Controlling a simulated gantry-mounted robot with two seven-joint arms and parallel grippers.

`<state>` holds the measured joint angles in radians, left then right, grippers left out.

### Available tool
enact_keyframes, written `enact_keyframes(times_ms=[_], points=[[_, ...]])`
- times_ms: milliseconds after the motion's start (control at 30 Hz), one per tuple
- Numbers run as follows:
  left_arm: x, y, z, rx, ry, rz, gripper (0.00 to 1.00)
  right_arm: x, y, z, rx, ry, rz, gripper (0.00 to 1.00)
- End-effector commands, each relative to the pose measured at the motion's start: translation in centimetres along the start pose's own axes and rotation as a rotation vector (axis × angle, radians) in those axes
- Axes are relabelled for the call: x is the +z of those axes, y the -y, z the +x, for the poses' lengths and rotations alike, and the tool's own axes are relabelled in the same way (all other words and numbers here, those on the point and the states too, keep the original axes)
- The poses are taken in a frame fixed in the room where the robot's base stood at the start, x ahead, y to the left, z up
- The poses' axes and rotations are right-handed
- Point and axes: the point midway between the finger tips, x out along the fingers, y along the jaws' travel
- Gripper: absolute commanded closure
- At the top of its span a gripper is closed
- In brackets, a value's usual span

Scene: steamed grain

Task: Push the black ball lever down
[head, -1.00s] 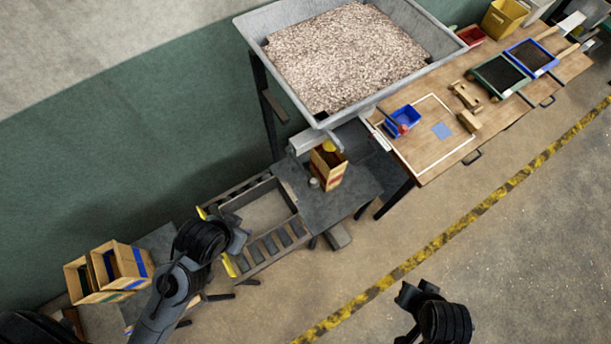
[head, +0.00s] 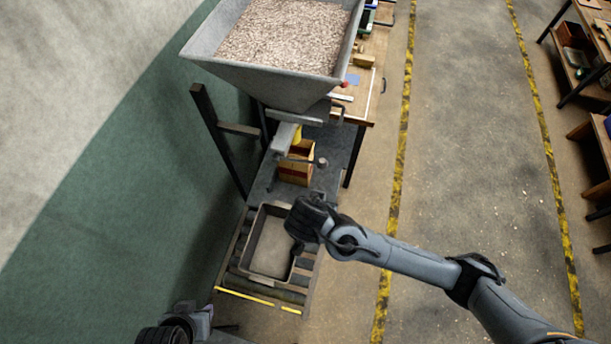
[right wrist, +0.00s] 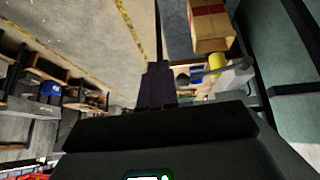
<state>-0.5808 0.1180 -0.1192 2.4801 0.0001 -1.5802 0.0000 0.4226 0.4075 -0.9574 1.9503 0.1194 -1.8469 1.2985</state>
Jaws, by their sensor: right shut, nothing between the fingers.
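The grain-filled hopper (head: 224,48) stands above the wooden box (head: 287,168) and yellow spout (head: 298,135). A metal tray (head: 258,225) rests on the roller conveyor (head: 233,277). The wooden workbench (head: 370,85) is behind. Open floor (head: 455,200) lies to the right.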

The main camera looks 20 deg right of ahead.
Motion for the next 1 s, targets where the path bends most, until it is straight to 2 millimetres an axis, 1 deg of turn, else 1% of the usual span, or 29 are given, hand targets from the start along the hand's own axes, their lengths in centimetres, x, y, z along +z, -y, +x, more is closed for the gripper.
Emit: enact_keyframes(times_ms=[33,100,200,300,400,567,867,1000], points=[[0.1,0.0,0.5,0.001,-0.001,0.000,0.67,-1.9,0.4,-0.1,-0.002,-0.050,-0.005,1.00],[0.2,-0.1,0.7,0.001,-0.001,0.000,0.67,-4.1,0.9,-0.6,-0.008,-0.102,-0.009,1.00],[0.3,-0.1,1.0,0.001,-0.001,0.000,0.67,-6.7,1.5,-1.6,-0.020,-0.162,-0.006,1.00],[0.3,-0.1,1.1,0.002,-0.002,-0.001,0.67,-8.9,1.9,-2.6,-0.032,-0.205,0.006,1.00],[0.3,-0.2,1.2,0.005,-0.003,-0.002,0.67,-10.2,2.1,-3.3,-0.042,-0.231,0.016,1.00],[0.3,-0.2,1.3,0.004,-0.003,-0.002,0.67,-11.0,2.4,-3.9,-0.049,-0.246,0.022,1.00],[0.3,-0.1,1.2,0.000,-0.002,0.003,0.67,-11.1,2.4,-3.9,-0.050,-0.245,0.022,1.00],[0.3,0.1,1.1,-0.004,-0.001,0.007,0.67,-11.2,2.3,-3.5,-0.048,-0.245,0.022,1.00]])
